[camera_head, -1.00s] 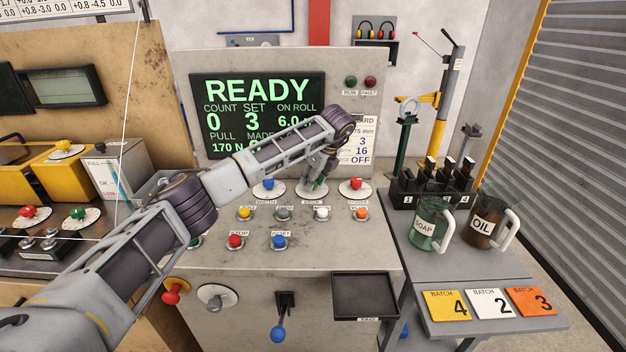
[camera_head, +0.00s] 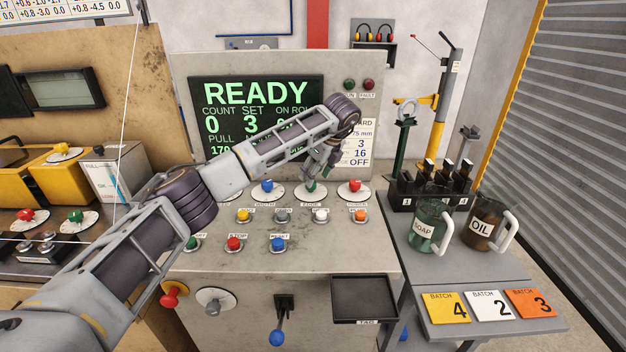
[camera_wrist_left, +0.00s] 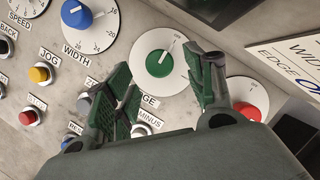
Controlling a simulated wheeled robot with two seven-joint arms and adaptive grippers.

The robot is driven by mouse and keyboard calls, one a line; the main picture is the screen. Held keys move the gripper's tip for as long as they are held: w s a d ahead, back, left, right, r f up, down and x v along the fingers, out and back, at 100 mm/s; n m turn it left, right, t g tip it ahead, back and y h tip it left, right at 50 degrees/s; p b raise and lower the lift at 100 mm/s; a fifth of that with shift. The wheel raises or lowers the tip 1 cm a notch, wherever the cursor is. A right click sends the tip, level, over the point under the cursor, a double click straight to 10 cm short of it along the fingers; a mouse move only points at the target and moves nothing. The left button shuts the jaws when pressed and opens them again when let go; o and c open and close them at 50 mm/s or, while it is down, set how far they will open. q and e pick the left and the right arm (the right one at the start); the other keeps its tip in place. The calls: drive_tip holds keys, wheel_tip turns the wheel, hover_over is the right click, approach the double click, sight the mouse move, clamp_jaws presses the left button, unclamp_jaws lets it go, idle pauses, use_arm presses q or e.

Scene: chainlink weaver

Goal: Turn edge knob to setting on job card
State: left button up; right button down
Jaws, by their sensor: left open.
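The green edge knob (camera_wrist_left: 159,63) sits on a white dial plate in the left wrist view, its pale pointer line slanting toward the upper right. In the head view the knob (camera_head: 312,187) is partly hidden by my left gripper (camera_head: 318,176). The left gripper (camera_wrist_left: 157,66) is open, its green-padded fingers on either side of the knob in the picture; I cannot tell whether they touch it. The job card (camera_head: 359,146) is partly covered by my arm; its last line reads OFF. It also shows in the left wrist view (camera_wrist_left: 292,52) with an EDGE line. My right gripper is not in view.
A blue width knob (camera_wrist_left: 76,14) and a red knob (camera_wrist_left: 247,111) flank the edge knob. Several push buttons, including a yellow one (camera_head: 243,215), lie in front. The READY screen (camera_head: 256,92) stands behind. Mugs and batch cards are on the right-hand table.

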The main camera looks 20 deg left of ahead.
use_arm(q)
drive_tip(key=v, duration=0.8)
drive_tip(key=shift+r, duration=0.1)
